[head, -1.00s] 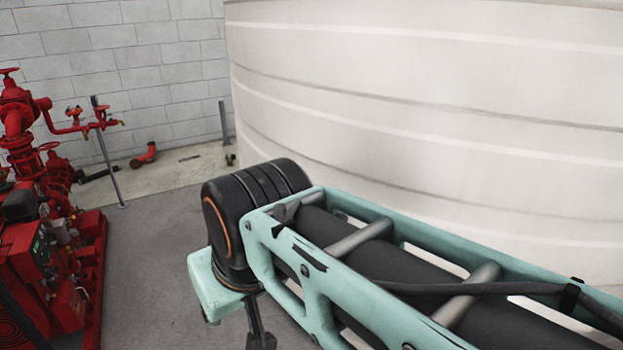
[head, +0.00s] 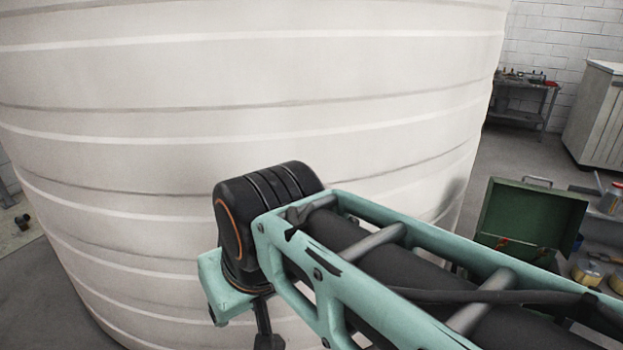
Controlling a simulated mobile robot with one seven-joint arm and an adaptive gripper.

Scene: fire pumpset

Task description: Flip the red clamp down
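No red clamp can be made out in the head view. My arm reaches in from the lower right to a black joint. Below that joint, a dark part at my gripper end (head: 266,338) shows at the bottom edge. Its fingertips cannot be made out, so I cannot tell whether it is open or shut. Nothing is seen held.
A large white ribbed tank (head: 130,130) fills the left and middle, behind my arm. A green open-lidded toolbox (head: 528,215) stands at the right, by a shelf with jars (head: 588,270). A workbench (head: 524,100) and a pale cabinet (head: 600,115) stand farther back. Grey floor lies between.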

